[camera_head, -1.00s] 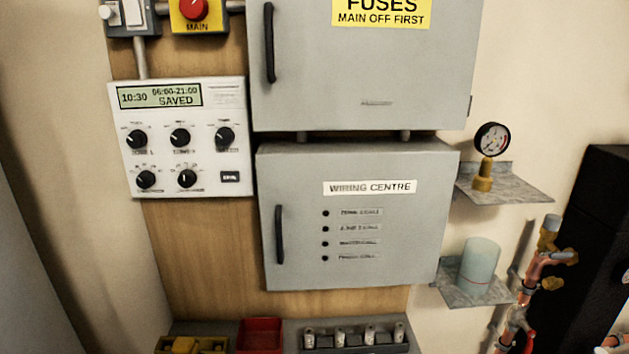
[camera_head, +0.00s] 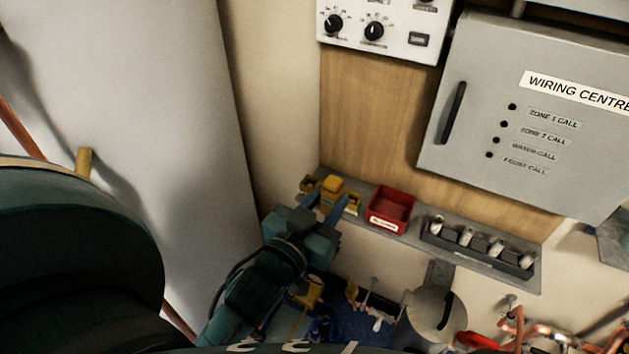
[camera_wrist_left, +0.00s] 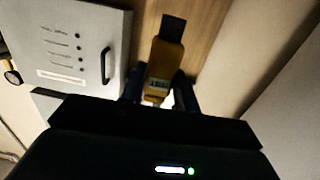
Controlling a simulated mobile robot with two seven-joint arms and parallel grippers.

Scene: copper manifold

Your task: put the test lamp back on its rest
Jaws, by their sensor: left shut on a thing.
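My left gripper (camera_head: 325,207) is at the left end of the grey shelf, its two fingers pointing at the yellow rest (camera_head: 353,200). It is shut on the test lamp (camera_wrist_left: 166,64), a yellow body with a dark end that stands up between the fingers in the left wrist view. In the head view a brighter yellow block (camera_head: 334,186) shows just past the fingertips at the rest; I cannot tell whether it is the lamp or part of the rest. Whether the lamp touches the rest is hidden. My right gripper is not in view.
A red bin (camera_head: 391,209) is on the shelf (camera_head: 405,235) right of the rest, then a dark rack (camera_head: 478,247) of several pale cylinders. The wiring centre box (camera_head: 480,130) is above. Cluttered tools and copper pipes (camera_head: 530,335) lie below.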

